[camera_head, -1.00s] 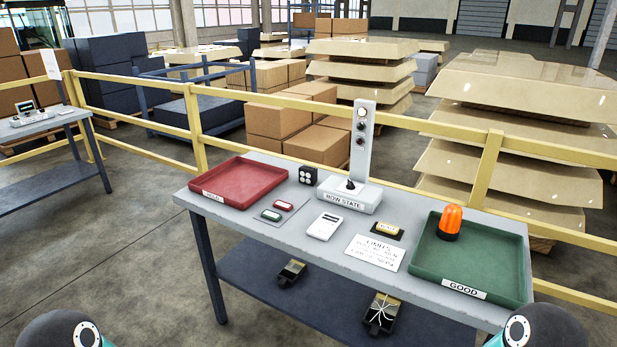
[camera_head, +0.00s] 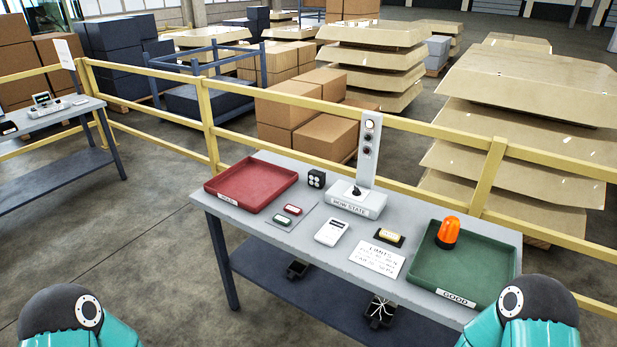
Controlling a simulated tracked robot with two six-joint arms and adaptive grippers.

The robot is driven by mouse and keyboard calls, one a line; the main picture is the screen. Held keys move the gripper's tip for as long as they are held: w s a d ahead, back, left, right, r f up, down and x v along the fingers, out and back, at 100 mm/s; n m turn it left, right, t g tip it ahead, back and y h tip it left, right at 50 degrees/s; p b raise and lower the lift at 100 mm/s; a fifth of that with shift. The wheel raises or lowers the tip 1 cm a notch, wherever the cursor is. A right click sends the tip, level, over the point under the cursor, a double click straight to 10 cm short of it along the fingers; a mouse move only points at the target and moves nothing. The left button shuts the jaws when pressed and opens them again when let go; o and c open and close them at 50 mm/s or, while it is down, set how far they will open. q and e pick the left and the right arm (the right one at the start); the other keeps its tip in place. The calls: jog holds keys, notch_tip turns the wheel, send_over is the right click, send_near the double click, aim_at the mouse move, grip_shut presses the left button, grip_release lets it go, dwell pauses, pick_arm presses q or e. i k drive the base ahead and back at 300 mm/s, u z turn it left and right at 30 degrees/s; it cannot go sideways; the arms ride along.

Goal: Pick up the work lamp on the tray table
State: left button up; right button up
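An orange lamp (camera_head: 448,231) with a dark base stands upright in the green tray (camera_head: 497,278) marked GOOD, at the right end of the grey table (camera_head: 300,237). Two dark box-shaped items lie on the table's lower shelf: one (camera_head: 297,270) is largely hidden by the tabletop, and the other (camera_head: 380,311) has white lines across its face. I cannot tell whether either is a lamp. Only teal and dark parts of my arms show in the bottom corners, apart from the table items. Neither gripper is in view.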

aim_at(316, 179)
jog(key=z, duration=0.6)
jog(key=i, duration=0.2)
jog(key=u, duration=2.8)
jog(key=k, duration=0.1)
jog(key=z, duration=0.2)
jog(key=k, duration=1.1)
jog(key=z, duration=1)
jog(key=i, duration=1.2)
jog(key=z, duration=0.05)
